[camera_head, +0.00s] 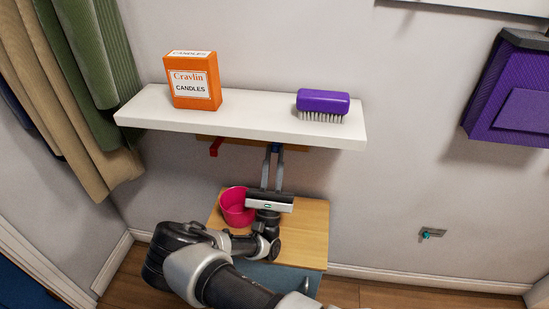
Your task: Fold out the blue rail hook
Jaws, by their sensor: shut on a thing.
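The blue rail hook (275,148) shows as a small blue patch just under the white shelf's front edge. Most of it is hidden by the shelf and by my gripper. My gripper (272,155) reaches up from below, with its two grey fingers close together at the hook. It is shut on the blue hook. A red hook (215,146) hangs to the left on the same wooden rail (240,141) under the shelf, apart from my gripper. How far the blue hook is folded cannot be told.
The white shelf (150,117) above holds an orange candle box (192,82) and a purple brush (322,104). Below, a pink bucket (235,207) stands on a wooden stand (312,235). Curtain-like cloths (85,90) hang at left. Wall space right of the gripper is clear.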

